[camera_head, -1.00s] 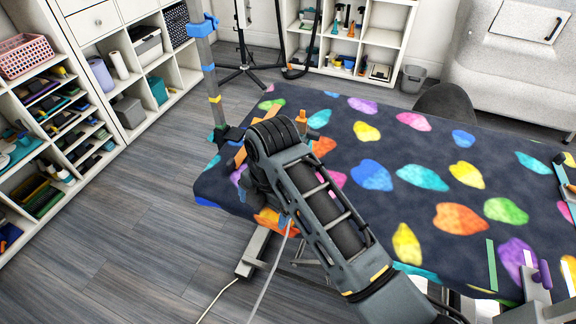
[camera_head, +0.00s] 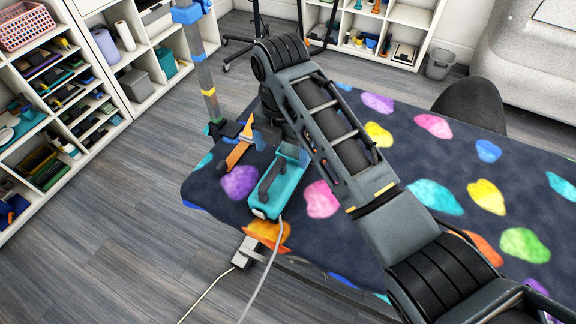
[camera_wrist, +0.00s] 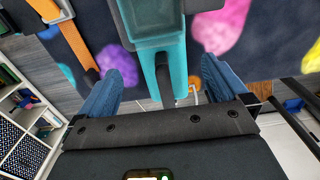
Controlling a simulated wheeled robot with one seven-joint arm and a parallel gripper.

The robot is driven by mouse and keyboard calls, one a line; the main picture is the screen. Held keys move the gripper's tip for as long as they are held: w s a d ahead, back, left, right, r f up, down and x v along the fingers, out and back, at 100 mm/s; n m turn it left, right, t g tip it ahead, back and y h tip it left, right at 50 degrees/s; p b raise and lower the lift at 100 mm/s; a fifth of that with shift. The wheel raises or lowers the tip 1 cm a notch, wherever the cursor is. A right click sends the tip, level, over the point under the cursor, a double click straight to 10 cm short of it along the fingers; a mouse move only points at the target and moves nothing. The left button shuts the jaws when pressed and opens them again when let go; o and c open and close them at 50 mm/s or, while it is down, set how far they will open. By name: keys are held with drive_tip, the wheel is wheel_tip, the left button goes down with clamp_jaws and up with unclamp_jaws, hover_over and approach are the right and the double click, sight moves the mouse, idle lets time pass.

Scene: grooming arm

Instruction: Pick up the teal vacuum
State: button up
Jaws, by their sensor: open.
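The teal vacuum (camera_head: 285,190) lies on the near left part of the patterned table, with a black handle on top and a pale cord running off the table's edge. In the wrist view the vacuum (camera_wrist: 175,62) lies between the two blue fingers of my gripper (camera_wrist: 162,70), with its dark handle between them. The fingers are open, with space visible on both sides of the vacuum. In the head view my arm covers the vacuum's far end and much of the gripper. I cannot tell how high the fingers are above the table.
An orange-handled tool (camera_head: 238,152) lies close to the left of the vacuum. A grey upright post (camera_head: 202,80) with a blue clamp stands at the table's left corner. The dark table (camera_head: 395,160) with coloured blotches is mostly clear to the right. Shelves stand at left and back.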

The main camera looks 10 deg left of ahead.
sight(281, 173)
drive_tip(key=f, duration=0.2)
drive_tip(key=shift+s+f, duration=0.2)
drive_tip(key=shift+f, duration=0.1)
drive_tip(key=f, duration=0.1)
drive_tip(key=f+p, duration=0.1)
drive_tip(key=f, duration=0.1)
drive_tip(key=shift+s+a+f, duration=0.1)
drive_tip(key=shift+s+f, duration=0.1)
drive_tip(key=shift+s, duration=0.15)
drive_tip(key=shift+f, duration=0.7)
drive_tip(key=shift+c, duration=0.2)
